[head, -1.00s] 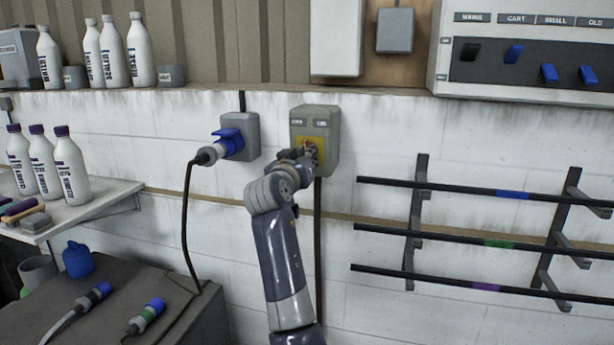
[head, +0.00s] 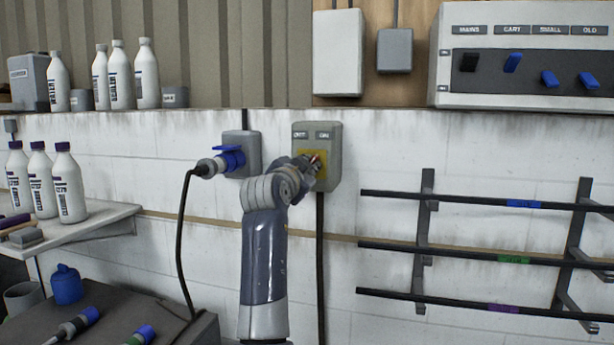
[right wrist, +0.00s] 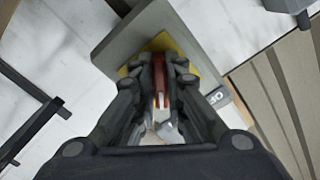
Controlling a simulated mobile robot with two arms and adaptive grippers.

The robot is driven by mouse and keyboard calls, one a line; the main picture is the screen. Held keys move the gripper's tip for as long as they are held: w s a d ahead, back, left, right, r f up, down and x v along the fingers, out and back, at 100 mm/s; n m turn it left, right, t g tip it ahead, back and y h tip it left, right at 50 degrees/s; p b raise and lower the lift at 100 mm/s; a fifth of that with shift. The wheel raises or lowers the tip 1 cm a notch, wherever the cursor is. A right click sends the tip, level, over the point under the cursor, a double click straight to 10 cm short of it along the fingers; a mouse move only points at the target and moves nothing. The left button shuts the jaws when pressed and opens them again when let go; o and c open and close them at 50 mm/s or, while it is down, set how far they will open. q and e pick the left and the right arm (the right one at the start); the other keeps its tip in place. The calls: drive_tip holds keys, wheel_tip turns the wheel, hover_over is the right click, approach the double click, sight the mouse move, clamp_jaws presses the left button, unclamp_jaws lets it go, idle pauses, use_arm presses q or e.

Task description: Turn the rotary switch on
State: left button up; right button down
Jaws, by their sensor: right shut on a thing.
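The rotary switch is a grey wall box (head: 333,178) with a yellow plate and two labels, OFF at the left and ON at the right. It also shows in the right wrist view (right wrist: 130,38), where the yellow plate (right wrist: 207,66) and the OFF label are visible. My right gripper (head: 312,163) is at the front of the box, shut on the red switch handle (right wrist: 159,90). The handle stands between the two fingers, which hide part of it. How far the handle is turned is hard to tell in the head view. My left gripper is not in view.
A blue plug (head: 229,160) with a black cable sits in a socket box left of the switch. A rack of dark bars (head: 470,197) is on the wall at the right. A panel with several levers (head: 530,75) is at the upper right.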

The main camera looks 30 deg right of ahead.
drive_tip(key=shift+m, duration=0.5)
drive_tip(key=c, duration=1.7)
unclamp_jaws()
drive_tip(key=shift+o, duration=0.2)
drive_tip(key=v, duration=0.7)
drive_tip(key=shift+s+a, duration=0.15)
drive_tip(key=shift+a, duration=0.1)
